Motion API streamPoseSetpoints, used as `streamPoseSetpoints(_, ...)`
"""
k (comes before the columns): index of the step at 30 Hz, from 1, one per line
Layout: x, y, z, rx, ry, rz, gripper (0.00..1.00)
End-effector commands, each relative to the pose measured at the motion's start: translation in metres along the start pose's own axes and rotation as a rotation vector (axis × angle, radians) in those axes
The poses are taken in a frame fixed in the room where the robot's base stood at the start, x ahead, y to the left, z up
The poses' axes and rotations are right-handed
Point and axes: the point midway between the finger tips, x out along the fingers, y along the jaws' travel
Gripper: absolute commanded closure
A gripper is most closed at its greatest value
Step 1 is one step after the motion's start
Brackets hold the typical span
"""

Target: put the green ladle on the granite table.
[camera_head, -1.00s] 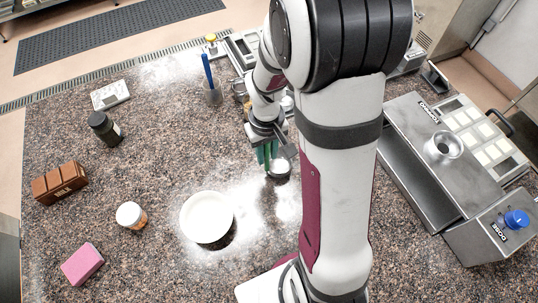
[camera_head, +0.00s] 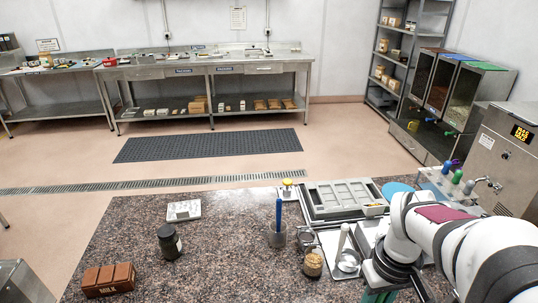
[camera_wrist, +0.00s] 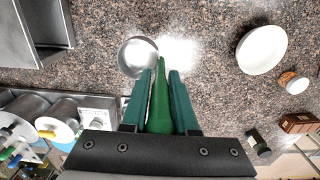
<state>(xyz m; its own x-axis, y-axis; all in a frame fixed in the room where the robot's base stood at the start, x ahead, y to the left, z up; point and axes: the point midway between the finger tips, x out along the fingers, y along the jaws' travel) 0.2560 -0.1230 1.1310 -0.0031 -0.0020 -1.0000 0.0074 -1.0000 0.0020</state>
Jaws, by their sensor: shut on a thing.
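My gripper (camera_wrist: 160,78) is shut on the green ladle (camera_wrist: 160,112), with its green handle between the two teal fingers. The ladle's round metal bowl (camera_wrist: 138,57) points away from the fingers. The speckled granite table (camera_wrist: 215,105) lies beneath it in the wrist view; I cannot tell whether the bowl touches the table. In the head view the granite table (camera_head: 130,225) fills the lower middle, and my gripper (camera_head: 378,296) is cut off at the bottom edge, with the ladle not clearly seen.
A white bowl (camera_wrist: 262,50) and a small jar (camera_wrist: 292,82) stand on the table, with white powder beside the ladle. A dark jar (camera_head: 170,242), a chocolate block (camera_head: 108,280), a scale (camera_head: 184,211) and a blue-handled tool in a pot (camera_head: 278,236) stand left of my arm.

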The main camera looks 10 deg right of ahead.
Motion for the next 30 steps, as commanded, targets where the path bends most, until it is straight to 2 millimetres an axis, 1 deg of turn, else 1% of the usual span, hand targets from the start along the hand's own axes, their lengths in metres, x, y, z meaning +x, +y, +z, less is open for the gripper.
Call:
streamPoseSetpoints(1, -0.010, -0.011, -0.016, -0.011, 0.003, 0.002, 1.00)
streamPoseSetpoints(2, -0.017, -0.019, -0.026, -0.013, 0.003, 0.002, 1.00)
streamPoseSetpoints(3, -0.027, -0.032, -0.038, -0.014, 0.003, 0.003, 1.00)
streamPoseSetpoints(5, -0.042, -0.052, -0.055, -0.014, 0.003, 0.003, 1.00)
streamPoseSetpoints(6, -0.052, -0.066, -0.065, -0.012, 0.004, 0.003, 1.00)
streamPoseSetpoints(9, -0.072, -0.099, -0.081, -0.006, 0.005, 0.001, 1.00)
streamPoseSetpoints(12, -0.084, -0.118, -0.088, 0.002, 0.005, -0.002, 1.00)
streamPoseSetpoints(13, -0.085, -0.121, -0.089, 0.005, 0.004, -0.002, 1.00)
streamPoseSetpoints(16, -0.087, -0.124, -0.090, 0.008, 0.004, -0.002, 1.00)
streamPoseSetpoints(24, -0.086, -0.120, -0.088, 0.009, 0.003, -0.002, 1.00)
streamPoseSetpoints(26, -0.082, -0.113, -0.086, 0.010, 0.002, -0.001, 1.00)
streamPoseSetpoints(29, -0.067, -0.087, -0.074, 0.011, -0.002, 0.003, 1.00)
streamPoseSetpoints(30, -0.059, -0.073, -0.067, 0.011, -0.002, 0.003, 1.00)
